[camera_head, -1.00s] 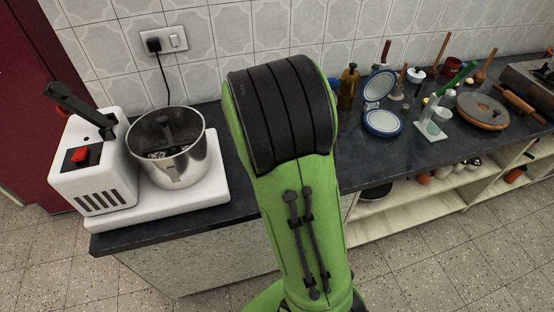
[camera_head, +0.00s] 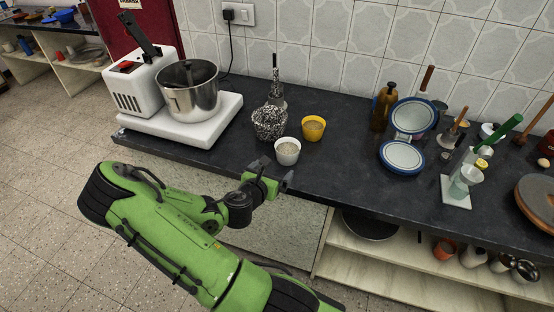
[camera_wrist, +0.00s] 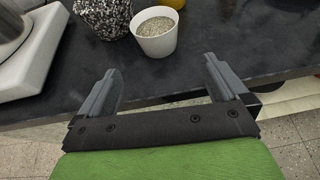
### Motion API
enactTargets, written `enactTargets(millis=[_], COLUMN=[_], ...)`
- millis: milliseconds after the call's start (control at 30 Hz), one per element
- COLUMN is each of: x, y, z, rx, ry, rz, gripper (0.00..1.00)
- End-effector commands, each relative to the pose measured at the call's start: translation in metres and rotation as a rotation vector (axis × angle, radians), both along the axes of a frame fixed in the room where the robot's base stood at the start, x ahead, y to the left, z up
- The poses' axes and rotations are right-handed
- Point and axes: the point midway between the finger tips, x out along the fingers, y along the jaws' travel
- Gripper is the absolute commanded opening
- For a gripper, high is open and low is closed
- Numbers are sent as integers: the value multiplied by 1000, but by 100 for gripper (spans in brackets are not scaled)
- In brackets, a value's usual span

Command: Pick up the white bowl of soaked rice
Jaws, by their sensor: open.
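The white bowl of soaked rice (camera_head: 287,152) stands upright on the dark counter near its front edge, filled with pale grains. In the wrist view the bowl (camera_wrist: 156,36) is beyond my fingertips, a little left of the middle of the gap. My gripper (camera_head: 272,171) is open and empty at the counter's front edge, just in front of the bowl and apart from it. Both grey fingers of my gripper (camera_wrist: 160,66) show in the wrist view with dark counter between them.
A yellow bowl (camera_head: 313,128) stands close behind and right of the white bowl. A black-and-white speckled pot (camera_head: 269,123) is close on the left. A white machine with a steel drum (camera_head: 192,94) is farther left. A blue-rimmed round item (camera_head: 402,157) lies right; counter between is clear.

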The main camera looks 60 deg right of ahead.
Motion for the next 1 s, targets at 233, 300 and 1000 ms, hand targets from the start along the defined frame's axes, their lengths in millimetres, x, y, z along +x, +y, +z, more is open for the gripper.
enactTargets(millis=[233, 300, 1000], x=[3, 5, 17], y=[-38, -55, -145], z=[-18, -23, -61], rx=[-4, -5, -2], ry=[3, 4, 6], rz=[-1, 0, 4], gripper=[100, 100, 100])
